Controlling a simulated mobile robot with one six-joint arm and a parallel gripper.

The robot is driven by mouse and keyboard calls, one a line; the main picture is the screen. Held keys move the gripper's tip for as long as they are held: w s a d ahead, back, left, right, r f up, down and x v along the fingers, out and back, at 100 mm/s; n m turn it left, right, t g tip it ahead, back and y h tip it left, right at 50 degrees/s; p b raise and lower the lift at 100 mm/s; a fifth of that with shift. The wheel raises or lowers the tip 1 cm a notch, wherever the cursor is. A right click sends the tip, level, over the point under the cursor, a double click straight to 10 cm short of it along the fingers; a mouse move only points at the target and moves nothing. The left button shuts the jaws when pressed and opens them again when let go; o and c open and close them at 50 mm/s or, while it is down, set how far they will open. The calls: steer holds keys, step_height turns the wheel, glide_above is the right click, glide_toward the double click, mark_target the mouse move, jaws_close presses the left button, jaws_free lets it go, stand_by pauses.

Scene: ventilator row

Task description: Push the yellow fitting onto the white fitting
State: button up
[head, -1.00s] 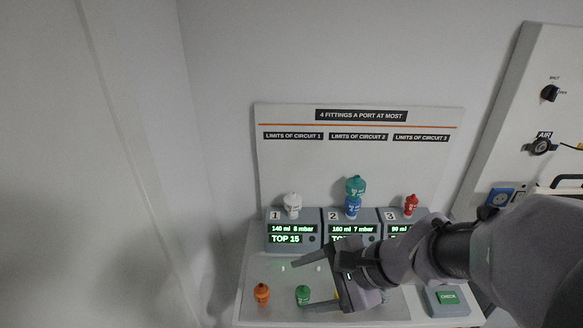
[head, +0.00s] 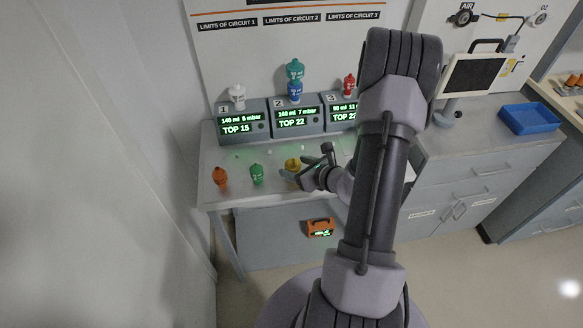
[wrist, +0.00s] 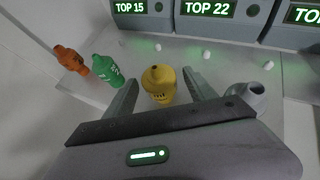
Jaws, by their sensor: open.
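The yellow fitting (head: 292,164) stands upright on the bench in front of the ventilators. In the wrist view the yellow fitting (wrist: 159,83) shows between my two fingers, with a gap on each side. My gripper (wrist: 161,80) is open and empty around it; in the head view my gripper (head: 306,166) is low over the bench, its fingers partly hidden. The white fitting (head: 237,97) sits upright on top of ventilator 1 (head: 243,122), at the back left, with nothing on it. It is outside the wrist view.
An orange fitting (head: 220,177) and a green fitting (head: 257,174) stand to the left. A grey fitting (wrist: 250,94) is right of my fingers. A teal fitting (head: 294,70) sits on a blue one (head: 295,91) on ventilator 2. A red fitting (head: 349,85) tops ventilator 3.

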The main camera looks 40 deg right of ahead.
steer(key=shift+w+f, duration=0.35)
steer(key=shift+w, duration=0.3)
steer(key=shift+c, duration=0.4)
jaws_close()
steer(key=shift+r, duration=0.1)
steer(key=shift+r+p, duration=0.9)
steer(key=shift+r, duration=0.6)
steer(key=shift+f, duration=0.1)
